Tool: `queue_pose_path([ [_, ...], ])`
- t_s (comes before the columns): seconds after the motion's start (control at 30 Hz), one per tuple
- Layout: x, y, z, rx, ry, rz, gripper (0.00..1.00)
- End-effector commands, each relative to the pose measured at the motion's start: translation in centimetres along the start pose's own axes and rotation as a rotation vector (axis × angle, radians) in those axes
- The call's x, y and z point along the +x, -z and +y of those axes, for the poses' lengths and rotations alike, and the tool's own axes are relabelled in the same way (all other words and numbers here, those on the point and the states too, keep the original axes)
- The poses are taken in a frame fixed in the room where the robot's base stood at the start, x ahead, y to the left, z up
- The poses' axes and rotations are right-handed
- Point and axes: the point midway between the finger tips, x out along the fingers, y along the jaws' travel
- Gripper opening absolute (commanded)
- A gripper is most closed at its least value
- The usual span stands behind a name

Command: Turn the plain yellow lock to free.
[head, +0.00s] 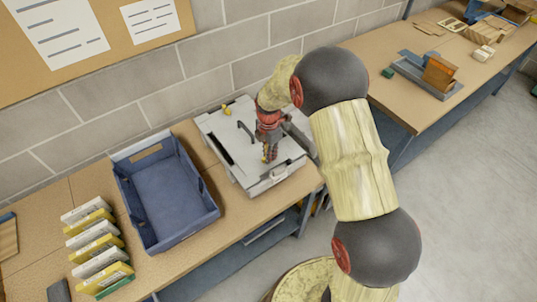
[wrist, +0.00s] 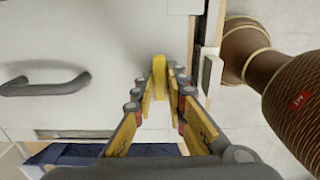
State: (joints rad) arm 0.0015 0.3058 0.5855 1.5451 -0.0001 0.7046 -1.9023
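A pale grey box (head: 222,128) with a dark bar handle (head: 246,131) lies on the bench in the head view. A small yellow lock (head: 227,110) sits at its far left edge. Another yellow piece shows at my gripper (head: 268,153), near the front edge. In the wrist view, a plain-looking yellow lock (wrist: 159,75) stands upright between my fingertips, with a finger against each side. The dark handle (wrist: 45,84) is to the left.
A blue bin (head: 166,195) stands left of the box, with a row of yellow and white cartons (head: 97,243) further left. A brick wall (head: 130,88) rises close behind the bench. A brown ribbed thing (wrist: 285,75) shows at the right in the wrist view.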

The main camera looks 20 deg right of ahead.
Motion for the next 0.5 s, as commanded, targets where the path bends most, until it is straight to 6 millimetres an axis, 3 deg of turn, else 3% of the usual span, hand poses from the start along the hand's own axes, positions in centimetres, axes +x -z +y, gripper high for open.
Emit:
queue_pose_path([
  [0.23,0.01,0.0,-0.01,0.0,0.0,0.0,0.3],
  [0.5,0.0,0.0,-0.02,0.001,0.0,0.0,0.3],
])
